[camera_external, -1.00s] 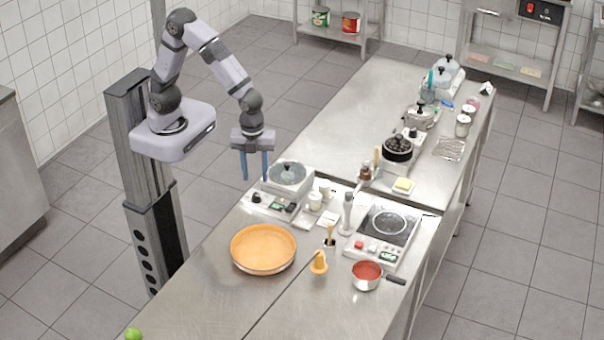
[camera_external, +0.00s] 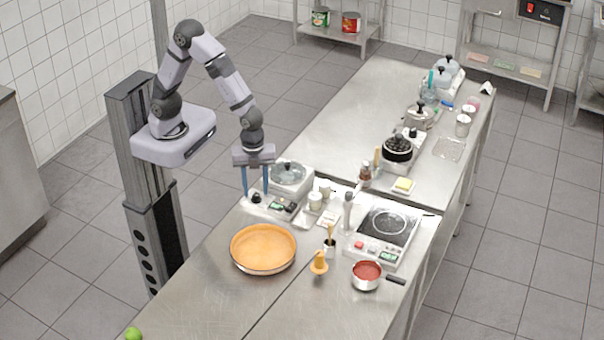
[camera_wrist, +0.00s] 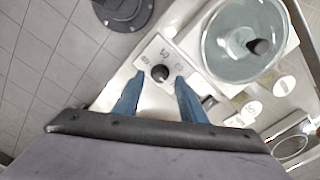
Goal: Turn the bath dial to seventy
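The bath (camera_external: 288,178) is a white unit with a round, glass-lidded pot; it also shows in the wrist view (camera_wrist: 222,50). Its dial (camera_wrist: 159,73) is a black knob on a light panel with printed marks, too small to read for certain. The dial also shows at the left end of the front panel in the external view (camera_external: 256,198). My gripper (camera_external: 255,195) points down over the dial with two blue fingers apart. In the wrist view the fingers (camera_wrist: 153,88) stand on either side of the dial, with gaps to it. I cannot tell the fingertips' exact height.
A wide orange-filled pan (camera_external: 263,248) stands in front of the bath. Small cups (camera_external: 315,201), an induction hob (camera_external: 387,228) and a red saucepan (camera_external: 366,274) are to the right. The steel counter at the front left is mostly bare, with a lime (camera_external: 133,334) at its edge.

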